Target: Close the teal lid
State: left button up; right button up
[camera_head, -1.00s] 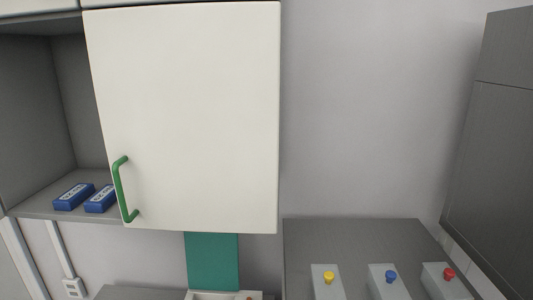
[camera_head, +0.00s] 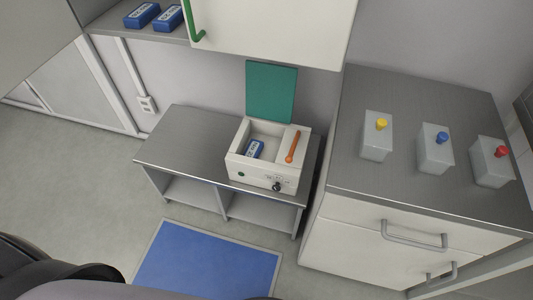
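The teal lid (camera_head: 272,92) stands upright, open, at the back of a white box-shaped device (camera_head: 262,183) on a low grey table. A blue labelled block (camera_head: 255,149) lies in the device's open recess. An orange bar (camera_head: 292,146) sits on the top panel to the right of the recess. A dark knob (camera_head: 277,187) and a small green button (camera_head: 241,174) are on its front. Neither of my grippers is in view.
The low grey table (camera_head: 185,142) has free room left of the device. A grey-topped cabinet (camera_head: 400,185) on the right bears boxes with yellow, blue and red buttons. A wall cabinet door (camera_head: 275,25) with a green handle hangs above. A blue mat (camera_head: 208,262) lies on the floor.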

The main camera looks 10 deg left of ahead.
aim_at(271, 88)
jog(key=z, duration=0.25)
jog(key=i+j+z, duration=0.1)
jog(key=j+z, duration=0.3)
jog(key=j, duration=0.2)
jog(key=j+z, duration=0.4)
jog(key=j, duration=0.15)
jog(key=i+j, duration=0.05)
